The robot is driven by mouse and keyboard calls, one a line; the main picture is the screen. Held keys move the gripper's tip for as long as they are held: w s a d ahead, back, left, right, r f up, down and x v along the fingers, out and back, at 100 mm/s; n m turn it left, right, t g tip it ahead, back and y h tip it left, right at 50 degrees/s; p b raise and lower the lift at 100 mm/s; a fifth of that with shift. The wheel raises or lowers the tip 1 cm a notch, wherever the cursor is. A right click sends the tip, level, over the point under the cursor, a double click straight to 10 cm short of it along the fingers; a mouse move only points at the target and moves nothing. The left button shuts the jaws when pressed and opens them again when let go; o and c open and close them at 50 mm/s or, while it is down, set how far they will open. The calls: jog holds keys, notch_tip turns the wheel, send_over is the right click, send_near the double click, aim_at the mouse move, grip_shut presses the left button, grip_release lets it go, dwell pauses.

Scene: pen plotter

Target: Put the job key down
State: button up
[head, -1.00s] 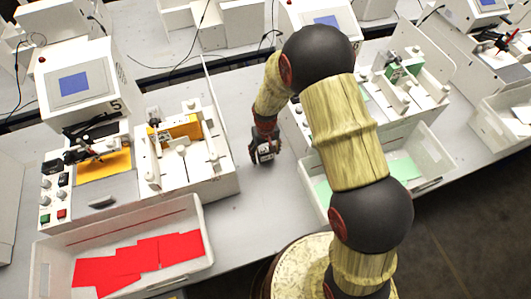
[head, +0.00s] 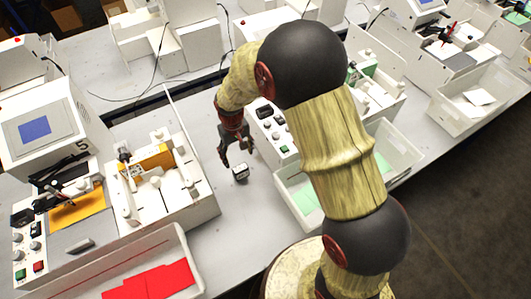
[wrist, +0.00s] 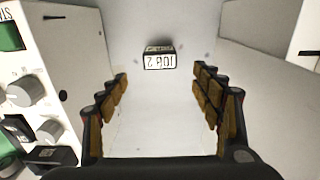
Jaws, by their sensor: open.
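The job key (head: 240,173) is a small dark block with a white label. It stands on the grey table between two plotter stations. In the wrist view the job key (wrist: 159,57) shows its label, "JOB 2", upside down, beyond the fingertips. My gripper (head: 236,160) is above and just behind the key in the head view, apart from it. In the wrist view the fingers of my gripper (wrist: 163,85) are spread wide with nothing between them.
A plotter station (head: 50,130) with screen and orange sheet stands at left. A control panel with knobs (wrist: 35,90) is close to the gripper's left in the wrist view. A bin with red sheets (head: 185,250) is at front left; another bin (head: 290,190) is at right.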

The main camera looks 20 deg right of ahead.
jog(key=s+d+r+m+t, duration=0.1)
jog(key=s+d+r, duration=0.25)
jog(key=r, duration=0.75)
jog(key=s+d+r+t, duration=0.25)
jog(key=s+r, duration=0.25)
jog(key=r, duration=0.6)
jog(key=s+d+r+t, duration=0.1)
jog(key=s+r, duration=0.3)
jog(key=s, duration=0.4)
jog(key=s+d+r+m+t, duration=0.1)
jog(key=s+d+r, duration=0.3)
jog(key=s, duration=0.4)
